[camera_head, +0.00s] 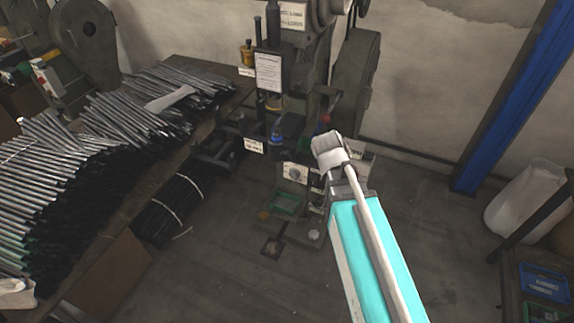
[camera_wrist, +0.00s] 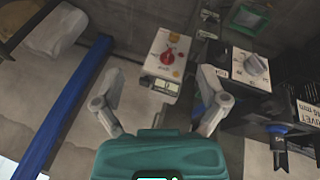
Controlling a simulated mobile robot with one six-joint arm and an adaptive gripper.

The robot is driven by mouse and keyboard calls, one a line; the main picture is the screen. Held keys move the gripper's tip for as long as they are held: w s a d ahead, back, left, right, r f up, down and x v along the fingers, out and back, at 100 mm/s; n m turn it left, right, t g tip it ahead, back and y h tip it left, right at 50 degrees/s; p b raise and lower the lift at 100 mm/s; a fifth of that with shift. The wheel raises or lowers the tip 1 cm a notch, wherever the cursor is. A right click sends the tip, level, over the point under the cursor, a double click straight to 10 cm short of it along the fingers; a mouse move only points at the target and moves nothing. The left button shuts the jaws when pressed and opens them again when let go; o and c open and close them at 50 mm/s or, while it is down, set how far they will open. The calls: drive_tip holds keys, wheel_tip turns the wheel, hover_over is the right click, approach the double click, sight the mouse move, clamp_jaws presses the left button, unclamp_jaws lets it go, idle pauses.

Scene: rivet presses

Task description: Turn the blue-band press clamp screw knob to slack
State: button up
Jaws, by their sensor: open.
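In the wrist view, my gripper (camera_wrist: 158,72) is open and empty, its two fingers spread wide. A grey knob (camera_wrist: 254,66) on a white dial plate sits to the right of the right finger. Beside it is a dark cylinder with a blue band (camera_wrist: 278,129). In the head view, the press (camera_head: 310,75) stands at the back centre, with the blue band (camera_head: 277,138) low on it and the white dial plate (camera_head: 295,172) below. The knob's setting is too small to read.
In the wrist view, a red knob (camera_wrist: 169,56) on a white box shows between the fingers, apart from them. Metal rods (camera_head: 130,115) cover the bench at left. A blue post (camera_head: 515,95) stands at right. The floor in front of the press is mostly clear.

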drive_tip(key=w+a+f+t+h+b, duration=0.1)
drive_tip(key=w+a+f+t+b, duration=0.15)
drive_tip(key=a+b, duration=0.2)
drive_tip(key=w+a+f+t+h+b, duration=0.2)
drive_tip(key=w+a+b, duration=0.15)
drive_tip(key=a, duration=0.25)
drive_tip(key=t+b, duration=0.5)
drive_tip(key=b, duration=0.1)
approach(284, 158)
drive_tip(key=s+r, duration=0.1)
drive_tip(key=s, duration=0.2)
drive_tip(key=shift+w+a+r+m+y, duration=0.2)
drive_tip(key=shift+a+m+y, duration=0.1)
drive_tip(key=shift+a+m, duration=0.1)
drive_tip(key=shift+d+f, duration=0.1)
drive_tip(key=b+x, duration=0.5)
drive_tip(key=x, duration=0.9)
drive_tip(key=shift+r, duration=0.2)
drive_tip(key=c, duration=1.1)
drive_tip(key=shift+c, duration=0.2)
